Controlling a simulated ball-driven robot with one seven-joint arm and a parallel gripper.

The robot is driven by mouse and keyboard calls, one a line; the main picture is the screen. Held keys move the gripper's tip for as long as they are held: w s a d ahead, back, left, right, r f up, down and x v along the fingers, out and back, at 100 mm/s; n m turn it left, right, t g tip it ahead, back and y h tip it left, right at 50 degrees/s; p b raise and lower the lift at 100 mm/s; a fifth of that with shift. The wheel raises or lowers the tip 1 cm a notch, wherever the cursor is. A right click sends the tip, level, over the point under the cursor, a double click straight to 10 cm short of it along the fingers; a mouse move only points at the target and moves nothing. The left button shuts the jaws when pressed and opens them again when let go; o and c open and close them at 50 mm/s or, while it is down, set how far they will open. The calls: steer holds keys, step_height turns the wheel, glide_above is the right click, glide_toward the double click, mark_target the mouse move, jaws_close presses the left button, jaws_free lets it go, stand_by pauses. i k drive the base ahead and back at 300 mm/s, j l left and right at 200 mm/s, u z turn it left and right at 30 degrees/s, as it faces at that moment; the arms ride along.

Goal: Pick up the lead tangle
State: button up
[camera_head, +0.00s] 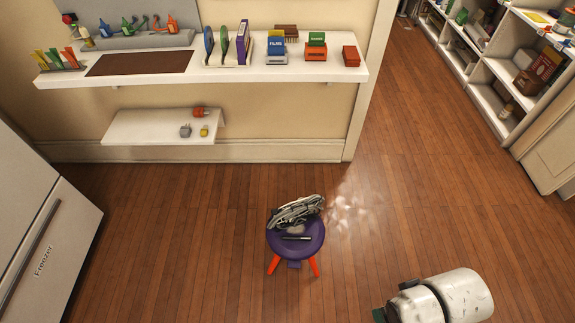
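The lead tangle (297,211) is a bundle of looped grey, white and dark cables. It lies on the back part of a small round purple stool (311,241) with orange legs, in the middle of the floor. Its upper right end reaches the stool's back edge. A thin dark object (296,238) lies on the stool in front of the tangle. A small pale patch shows between them, too small to identify. My gripper does not show in this view, and nothing is seen touching the tangle.
A white wall shelf (340,72) holds several small items, with a lower shelf (140,128) carrying plugs beneath. A white freezer (45,230) stands at the left. Stocked shelving (505,70) lines the right beyond the wall end. Wooden floor (190,250) around the stool is clear.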

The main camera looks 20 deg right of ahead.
mark_target(304, 210)
steer(key=u, duration=0.4)
steer(key=i+l+u, duration=0.15)
steer(key=u, duration=0.25)
steer(key=i+l+u, duration=0.15)
steer(key=l+u, duration=0.5)
steer(key=u, duration=0.15)
steer(key=i+l, duration=0.1)
steer(key=l, duration=0.35)
steer(key=i+l+u, duration=0.1)
steer(key=l, duration=0.75)
steer(key=i+u, duration=0.05)
